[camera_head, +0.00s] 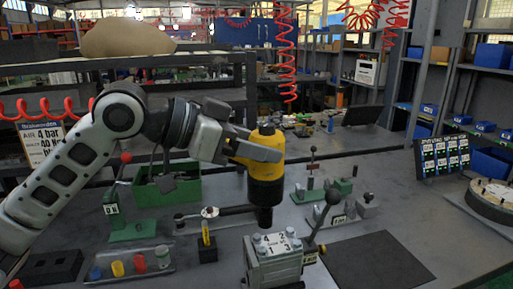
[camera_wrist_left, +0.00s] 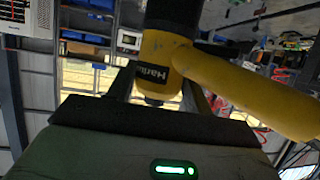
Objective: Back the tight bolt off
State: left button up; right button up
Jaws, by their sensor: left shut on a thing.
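My left gripper (camera_head: 262,150) is shut on a yellow and black power tool (camera_head: 266,171). The tool hangs upright, its dark nose pointing down over the back of a grey valve block (camera_head: 273,270). In the left wrist view the tool (camera_wrist_left: 165,55) sits between the fingers of my left gripper (camera_wrist_left: 165,90), and its yellow handle runs off to the right. The block's white top plate (camera_head: 277,243) carries the numbers 4, 2, 1 and 3, with bolt heads at its corners. I cannot tell whether the nose touches a bolt, or which bolt is tight. My right gripper is not in view.
A dark bar (camera_head: 215,213) lies behind left. A green box (camera_head: 165,188), a tray of coloured caps (camera_head: 130,267) and a small yellow marker stand (camera_head: 207,245) are left. A dark mat (camera_head: 377,262) lies clear at right.

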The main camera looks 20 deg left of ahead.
aim_at(251, 179)
pick_arm(q)
jog(key=shift+s+r, duration=0.3)
jog(key=shift+r, duration=0.05)
jog(key=shift+a, duration=0.1)
jog(key=shift+f+b, duration=0.65)
jog(key=shift+f, duration=0.8)
jog(key=shift+f+b, duration=0.55)
jog(key=shift+f, duration=0.4)
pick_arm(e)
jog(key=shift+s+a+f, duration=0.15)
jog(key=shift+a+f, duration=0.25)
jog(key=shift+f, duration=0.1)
pick_arm(q)
jog(key=shift+p, duration=0.35)
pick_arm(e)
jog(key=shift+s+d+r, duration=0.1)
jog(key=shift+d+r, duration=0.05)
pick_arm(q)
jog(key=shift+p, duration=0.3)
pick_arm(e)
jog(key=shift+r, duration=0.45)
